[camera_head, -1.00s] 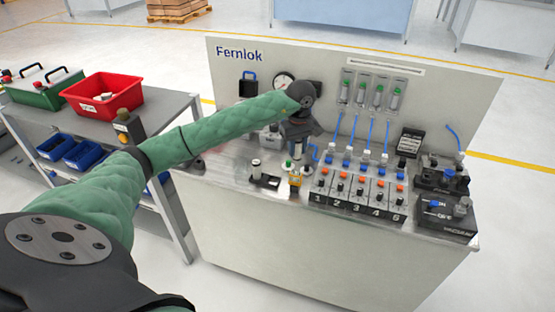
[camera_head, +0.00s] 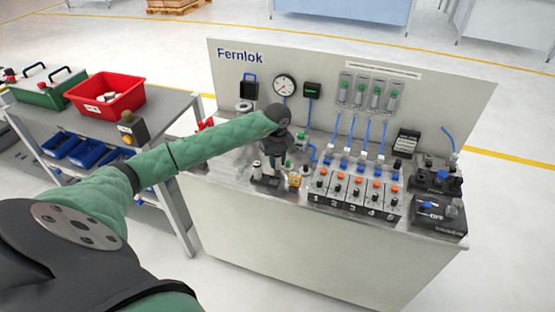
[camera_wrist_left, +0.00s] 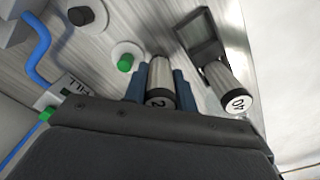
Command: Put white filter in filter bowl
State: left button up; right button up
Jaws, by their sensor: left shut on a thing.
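My left gripper (camera_head: 275,162) is low over the bench. In the left wrist view its blue fingers (camera_wrist_left: 160,86) are shut on a pale grey cylinder (camera_wrist_left: 161,72) whose black-and-white end shows part of a number beginning with 2. A similar cylinder marked 40 (camera_wrist_left: 228,90) stands apart beside it, by a dark holder (camera_wrist_left: 201,37). It also shows in the head view (camera_head: 256,168), left of the gripper. I cannot tell which cylinder is the white filter. I cannot make out the filter bowl for certain. My right gripper is not in view.
The Fernlok bench (camera_head: 310,250) carries a numbered valve block (camera_head: 352,192) and black units (camera_head: 440,212) at right. A yellow-labelled bottle (camera_head: 294,181) stands right of my left gripper. A green cap (camera_wrist_left: 125,62) is beside the held cylinder. A red bin (camera_head: 106,95) sits on the left cart.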

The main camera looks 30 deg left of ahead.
pick_arm(q)
jog(key=shift+f, duration=0.5)
jog(key=shift+f, duration=0.1)
jog(key=o, duration=0.7)
